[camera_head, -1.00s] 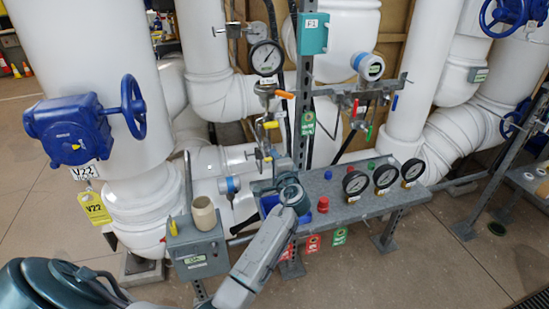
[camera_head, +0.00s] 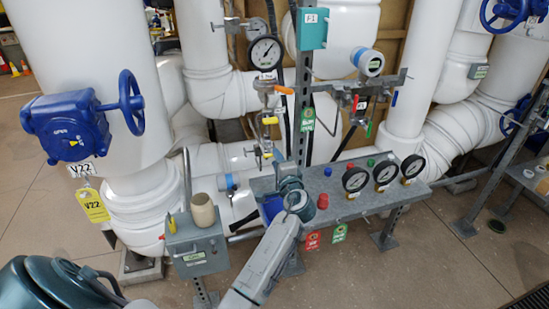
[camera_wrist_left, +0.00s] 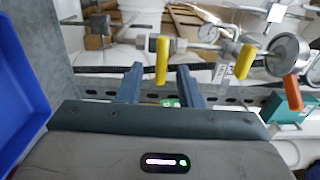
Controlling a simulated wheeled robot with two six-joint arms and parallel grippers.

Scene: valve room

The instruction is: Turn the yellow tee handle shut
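Two yellow handles sit on the upright valve assembly left of the grey post in the head view: an upper one (camera_head: 270,121) and a lower one (camera_head: 267,155). I cannot tell for sure which is the tee handle. My left gripper (camera_head: 282,167) is just below the lower one, its fingers hard to make out there. In the left wrist view the left gripper (camera_wrist_left: 159,75) is open, with one yellow handle (camera_wrist_left: 162,60) showing between its fingertips and a gap on each side. Another yellow handle (camera_wrist_left: 245,61) is further right. My right gripper is not in view.
An orange handle (camera_head: 284,90) and a gauge (camera_head: 266,52) are above. A grey bench (camera_head: 345,205) carries several gauges, a red knob (camera_head: 323,201) and a blue bin (camera_head: 272,207) close to my wrist. A grey box (camera_head: 197,247) stands left of my forearm.

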